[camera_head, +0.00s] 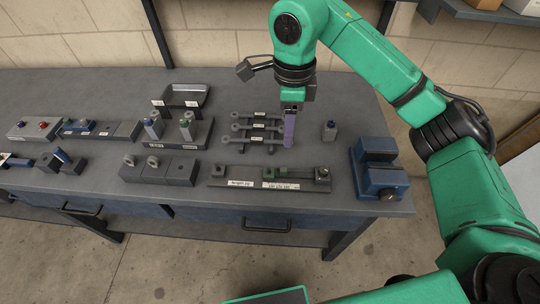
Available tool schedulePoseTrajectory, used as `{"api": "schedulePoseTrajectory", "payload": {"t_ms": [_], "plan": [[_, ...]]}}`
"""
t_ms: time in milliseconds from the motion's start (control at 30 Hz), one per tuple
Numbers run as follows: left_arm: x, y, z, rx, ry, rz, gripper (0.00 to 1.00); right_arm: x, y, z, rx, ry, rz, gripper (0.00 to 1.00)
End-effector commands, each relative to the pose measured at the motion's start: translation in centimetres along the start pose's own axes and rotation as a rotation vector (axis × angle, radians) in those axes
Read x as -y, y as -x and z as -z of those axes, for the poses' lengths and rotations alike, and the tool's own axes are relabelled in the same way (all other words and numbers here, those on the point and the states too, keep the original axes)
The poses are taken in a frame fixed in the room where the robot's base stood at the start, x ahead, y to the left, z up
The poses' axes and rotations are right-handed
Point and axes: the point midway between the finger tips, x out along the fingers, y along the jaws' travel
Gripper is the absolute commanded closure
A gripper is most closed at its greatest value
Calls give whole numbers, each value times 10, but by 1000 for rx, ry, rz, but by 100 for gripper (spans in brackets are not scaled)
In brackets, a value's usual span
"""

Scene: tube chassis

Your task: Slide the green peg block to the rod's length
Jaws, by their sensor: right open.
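The fixture board (215,184) lies near the table's front edge, with white labels on its front. Several grey labelled rods (256,126) lie stacked behind the board. My right gripper (291,108) is open, pointing down behind and above the board, apart from the green block. A purple upright piece (290,130) shows directly below it; I cannot tell whether the jaws touch it. My left gripper is out of view.
A grey block fixture (158,170) is left of the board. Table space between board and vise is narrow.

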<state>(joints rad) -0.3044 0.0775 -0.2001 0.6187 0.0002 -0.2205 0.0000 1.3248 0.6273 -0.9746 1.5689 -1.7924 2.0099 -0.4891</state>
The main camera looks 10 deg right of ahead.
Motion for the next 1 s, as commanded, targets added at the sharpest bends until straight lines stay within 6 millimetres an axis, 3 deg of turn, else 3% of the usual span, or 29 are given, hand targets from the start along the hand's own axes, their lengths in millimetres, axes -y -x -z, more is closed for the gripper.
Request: {"api": "schedulePoseTrajectory", "payload": {"t_ms": [167,300,600,733,967,1000], "plan": [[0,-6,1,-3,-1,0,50,-2,-28,0,-1,3,-7,48],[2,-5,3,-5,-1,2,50,-2,-64,0,-2,1,-9,48],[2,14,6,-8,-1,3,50,-1,-131,0,-1,-1,-4,48],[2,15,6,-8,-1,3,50,-1,-144,0,0,0,-2,48],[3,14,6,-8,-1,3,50,0,-146,0,-1,1,-1,48],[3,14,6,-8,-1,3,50,0,-146,0,-1,1,-1,59]]}}
